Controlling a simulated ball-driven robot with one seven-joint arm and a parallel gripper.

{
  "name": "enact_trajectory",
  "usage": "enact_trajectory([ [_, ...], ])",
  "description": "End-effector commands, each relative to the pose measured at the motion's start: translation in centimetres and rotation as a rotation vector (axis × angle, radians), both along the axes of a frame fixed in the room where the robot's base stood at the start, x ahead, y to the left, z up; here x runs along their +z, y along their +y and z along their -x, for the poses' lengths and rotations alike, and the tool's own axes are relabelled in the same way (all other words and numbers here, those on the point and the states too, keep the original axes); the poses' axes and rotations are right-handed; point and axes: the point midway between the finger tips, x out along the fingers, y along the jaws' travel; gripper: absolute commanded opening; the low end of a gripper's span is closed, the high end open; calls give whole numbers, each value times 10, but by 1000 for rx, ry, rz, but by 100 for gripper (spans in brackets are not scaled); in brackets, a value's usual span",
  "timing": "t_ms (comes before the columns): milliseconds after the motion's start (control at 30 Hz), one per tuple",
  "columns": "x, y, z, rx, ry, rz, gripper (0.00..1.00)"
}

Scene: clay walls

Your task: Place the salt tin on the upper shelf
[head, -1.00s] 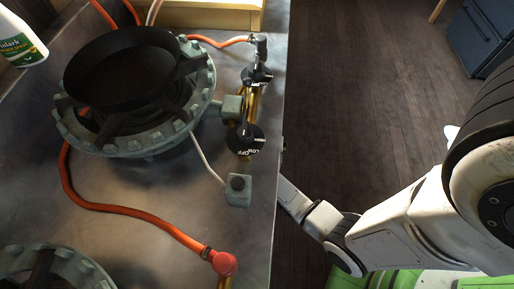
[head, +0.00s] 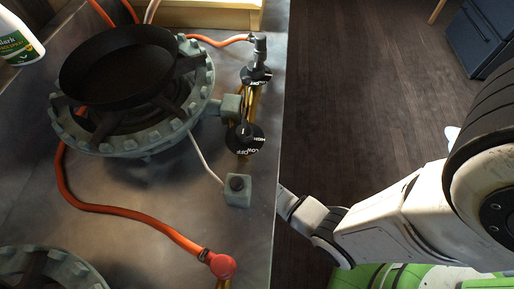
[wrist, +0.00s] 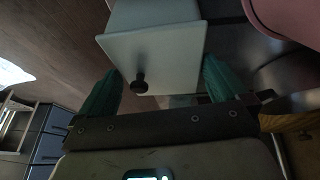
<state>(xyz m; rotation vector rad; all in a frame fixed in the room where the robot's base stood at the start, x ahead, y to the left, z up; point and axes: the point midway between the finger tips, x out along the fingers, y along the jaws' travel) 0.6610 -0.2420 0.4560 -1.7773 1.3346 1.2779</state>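No salt tin that I can make out shows in either view, and no upper shelf can be identified. My gripper (wrist: 162,84) shows in the wrist view with its two green fingers spread apart. A pale box with a black knob (wrist: 155,55) shows between and beyond the fingers; I cannot tell whether they touch it. Nothing is seen held. In the head view the gripper is out of sight; only my white arm shows at the lower right, reaching toward the counter's right edge.
A metal counter (head: 130,225) holds a black pan (head: 125,68) on a gas burner (head: 130,140), an orange hose (head: 125,208), valves and a small knobbed box (head: 237,192). A white bottle (head: 18,42) stands at top left. Dark floor (head: 375,90) lies open right of the counter.

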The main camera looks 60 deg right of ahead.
Motion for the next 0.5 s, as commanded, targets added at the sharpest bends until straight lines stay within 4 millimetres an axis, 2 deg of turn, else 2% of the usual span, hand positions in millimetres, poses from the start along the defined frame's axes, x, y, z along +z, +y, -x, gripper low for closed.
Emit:
enact_trajectory([
  [167,1,0,0,0,0,0,100],
  [333,17,5,0,2,-2,0,100],
  [500,14,39,5,8,2,-1,100],
])
